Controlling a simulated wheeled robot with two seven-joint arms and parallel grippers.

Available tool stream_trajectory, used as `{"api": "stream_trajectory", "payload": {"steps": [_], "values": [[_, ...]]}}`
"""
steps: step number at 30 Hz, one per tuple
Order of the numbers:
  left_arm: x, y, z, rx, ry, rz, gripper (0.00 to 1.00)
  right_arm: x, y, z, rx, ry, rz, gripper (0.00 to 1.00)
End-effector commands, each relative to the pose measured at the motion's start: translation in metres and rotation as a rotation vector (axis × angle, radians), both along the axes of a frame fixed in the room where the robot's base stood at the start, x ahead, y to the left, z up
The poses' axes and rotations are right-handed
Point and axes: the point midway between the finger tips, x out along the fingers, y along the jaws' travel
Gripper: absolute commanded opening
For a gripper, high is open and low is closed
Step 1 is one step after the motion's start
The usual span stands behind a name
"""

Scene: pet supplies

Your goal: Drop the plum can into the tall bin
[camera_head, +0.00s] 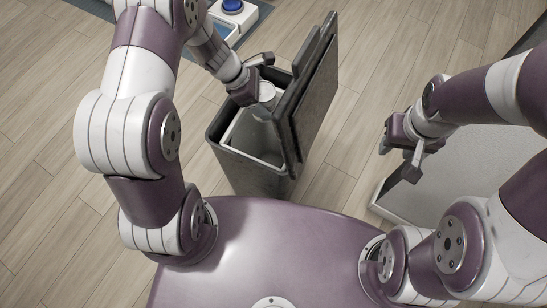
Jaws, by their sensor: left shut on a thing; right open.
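The tall bin (248,176) is dark grey with a pale inner liner, and stands on the floor ahead of my base. Its dark lid (318,88) is swung up on the right side. My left gripper (262,88) is over the bin's opening, near its far end, and is shut on the can (267,91). Only the can's pale round top shows clearly; its side is mostly hidden, so its plum colour cannot be seen. My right gripper (398,158) is open and empty, well to the right of the bin.
A large pale grey, low-walled surface or box (455,177) lies under my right arm. At the top, a blue round thing (232,6) sits on a white piece beside a blue-grey mat. Bare wood floor (345,130) lies between the bin and the pale box.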

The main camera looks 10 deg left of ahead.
Motion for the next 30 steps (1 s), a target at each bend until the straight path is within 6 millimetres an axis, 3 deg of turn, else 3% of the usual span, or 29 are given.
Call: {"api": "stream_trajectory", "payload": {"steps": [12,22,23,24,25,30], "values": [[0.000,0.000,-0.053,0.000,-0.001,0.002,0.28,0.000,0.000,-0.047,0.000,-0.001,0.000,0.43],[0.001,0.000,-0.056,0.000,-0.002,0.001,0.28,0.000,0.000,-0.049,0.000,-0.001,0.000,0.43],[0.001,0.000,-0.056,0.000,-0.002,0.001,0.82,0.000,0.000,-0.049,0.000,-0.001,0.000,0.43],[0.001,0.000,-0.056,0.000,-0.002,0.001,0.95,0.000,0.000,-0.049,0.000,-0.001,0.000,0.43],[0.001,0.000,-0.056,0.000,-0.001,0.000,1.00,0.000,0.000,-0.049,0.000,-0.001,0.000,0.43],[0.000,0.000,-0.057,0.000,0.000,0.000,1.00,0.000,0.000,-0.049,0.000,-0.001,0.000,0.43]]}}
